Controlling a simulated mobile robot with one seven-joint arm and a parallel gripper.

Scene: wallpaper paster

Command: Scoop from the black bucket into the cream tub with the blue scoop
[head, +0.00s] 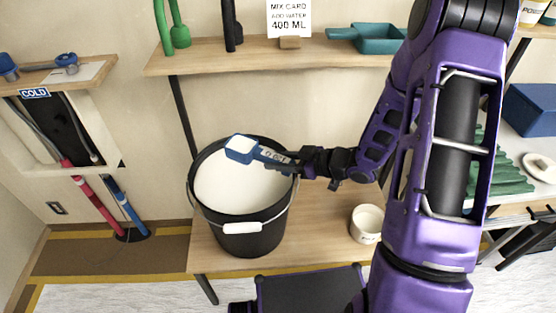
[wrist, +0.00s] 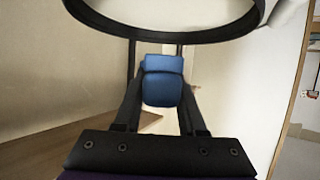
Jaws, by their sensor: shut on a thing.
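The black bucket (head: 243,238) stands on the low wooden bench, with white contents (head: 235,188) and a white grip on its wire handle. The blue scoop (head: 240,150) is over the bucket's far side, its bowl showing a pale top; I cannot tell whether it is level. My gripper (head: 296,161) is shut on the scoop's handle at the bucket's right rim. In the wrist view my gripper (wrist: 162,95) has the blue handle (wrist: 163,78) between its fingers; the bowl is not clear there. The cream tub (head: 366,226) stands upright on the bench, right of the bucket.
A shelf (head: 215,58) above the bench holds a teal scoop (head: 378,38), green and black upright tools and a mixing card (head: 289,18). Red and blue handles (head: 97,208) stand at left. My arm fills the right. The bench between bucket and tub is clear.

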